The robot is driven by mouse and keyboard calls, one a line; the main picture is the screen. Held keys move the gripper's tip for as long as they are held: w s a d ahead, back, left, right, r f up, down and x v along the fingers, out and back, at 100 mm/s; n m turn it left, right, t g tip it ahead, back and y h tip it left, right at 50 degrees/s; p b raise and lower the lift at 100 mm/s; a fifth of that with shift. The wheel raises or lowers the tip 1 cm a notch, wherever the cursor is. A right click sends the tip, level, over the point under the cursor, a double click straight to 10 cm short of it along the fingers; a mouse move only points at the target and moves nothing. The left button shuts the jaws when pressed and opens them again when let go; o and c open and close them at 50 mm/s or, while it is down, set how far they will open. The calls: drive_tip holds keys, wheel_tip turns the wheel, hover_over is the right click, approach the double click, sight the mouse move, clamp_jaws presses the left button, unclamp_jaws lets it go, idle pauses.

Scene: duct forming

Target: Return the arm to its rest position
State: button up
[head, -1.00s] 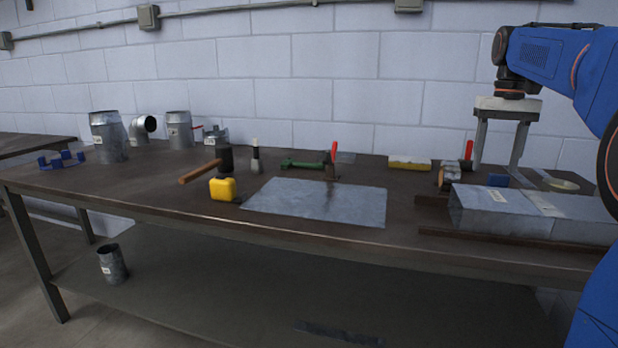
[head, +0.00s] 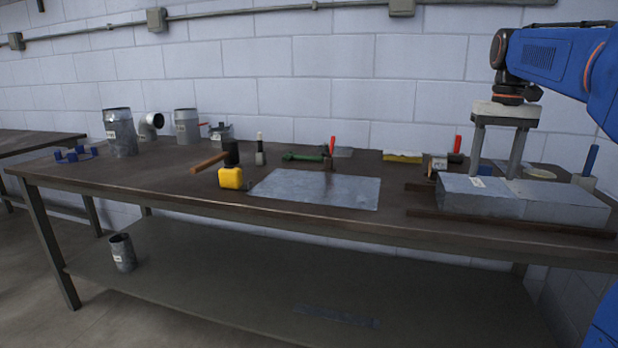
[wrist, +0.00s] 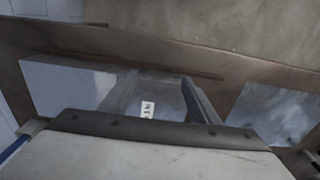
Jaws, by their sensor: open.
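My gripper (head: 498,150) hangs from the blue arm at the right of the head view, its two grey fingers pointing down and spread apart. It is open with nothing between the fingers. In the head view the fingers overlap the back edge of a grey sheet-metal duct (head: 560,205) that lies on the bench. In the wrist view the duct (wrist: 65,85) lies beyond the gripper body, with a white label on it. I cannot tell how far the fingertips are from the duct.
The workbench (head: 150,195) holds a flat metal sheet (head: 318,188), a yellow tape measure (head: 231,178), a mallet (head: 212,160), and metal duct fittings (head: 119,132) at the back left. Dark bars (head: 510,222) lie along the duct. A wall stands behind. The space above the bench's middle is clear.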

drive_tip(key=s+a+f+n+t, duration=0.1)
drive_tip(key=s+a+f, duration=0.3)
drive_tip(key=s+f, duration=0.4)
drive_tip(key=s+a+f+n+t, duration=0.1)
drive_tip(key=s+a+f+t, duration=0.1)
drive_tip(key=s+a+f, duration=0.3)
drive_tip(key=s+a+f+n+t, duration=0.1)
drive_tip(key=s+a+f, duration=0.4)
drive_tip(key=s+f, duration=0.8)
drive_tip(key=shift+s+f, duration=0.25)
drive_tip(key=shift+s, duration=0.85)
